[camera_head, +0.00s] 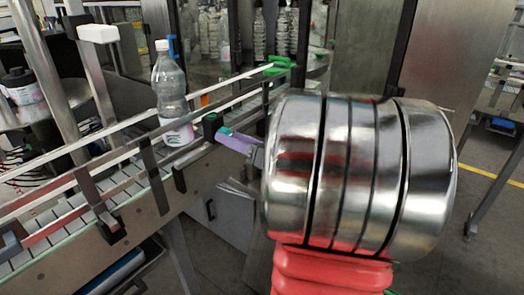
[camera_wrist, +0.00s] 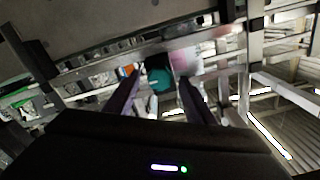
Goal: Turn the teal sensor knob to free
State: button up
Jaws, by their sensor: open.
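The teal sensor knob (camera_wrist: 160,78) shows as a round teal face in the wrist view, between my two purple fingers. In the head view only a small teal patch (camera_head: 226,131) shows beside a black block (camera_head: 211,126) on the conveyor rail. My gripper (camera_wrist: 160,84) is open, with one finger on each side of the knob in the wrist view. I cannot tell whether either finger touches it. In the head view my purple gripper (camera_head: 238,143) reaches the knob from the right, and my large metallic arm link hides much of the area behind it. The knob's markings cannot be read.
A clear bottle with a pink-white label (camera_head: 170,95) stands on the conveyor (camera_head: 75,222), left of the knob. Metal guide rails (camera_head: 110,130) run along the belt close to my gripper. A green-ended part (camera_head: 281,64) lies behind. Open floor (camera_head: 490,215) shows at right.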

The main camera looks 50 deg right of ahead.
jog(key=s+d, duration=0.1)
jog(key=s, duration=1.1)
jog(key=shift+s, duration=0.3)
jog(key=shift+w, duration=0.1)
